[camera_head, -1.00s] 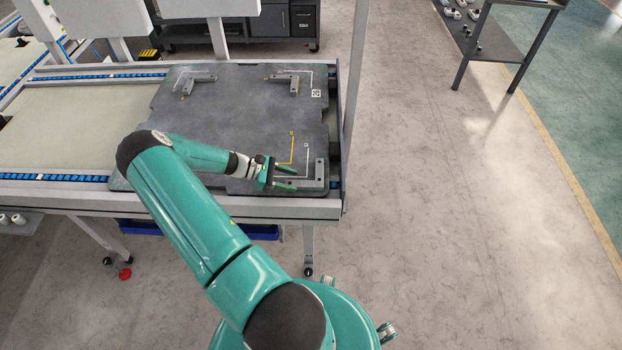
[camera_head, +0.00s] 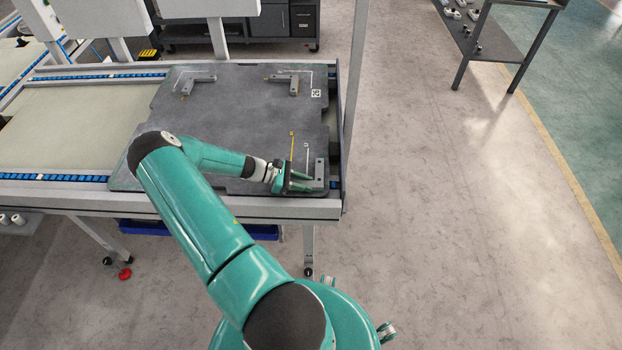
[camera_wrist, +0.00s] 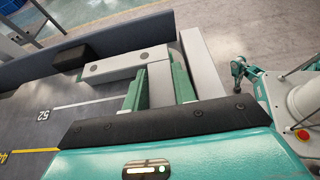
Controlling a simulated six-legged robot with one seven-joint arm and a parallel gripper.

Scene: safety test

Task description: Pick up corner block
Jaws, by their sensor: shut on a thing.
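The corner block (camera_head: 319,171) is a grey L-shaped piece at the near right corner of the dark plate (camera_head: 235,115). In the wrist view, one arm of the block (camera_wrist: 126,64) shows two dark holes, and its other arm (camera_wrist: 160,88) runs between my green fingers. My gripper (camera_head: 311,184) is shut on that second arm, with a finger on each side; it also shows in the wrist view (camera_wrist: 161,76). The block still appears to lie on the plate. In the head view, my fingers hide part of it.
Two more L-shaped blocks stand at the plate's far left (camera_head: 198,82) and far right (camera_head: 287,80). A raised side rail (camera_wrist: 60,66) runs close beyond the held block, and a light front rail (camera_wrist: 203,62) is close beside my fingers. The plate's middle is clear.

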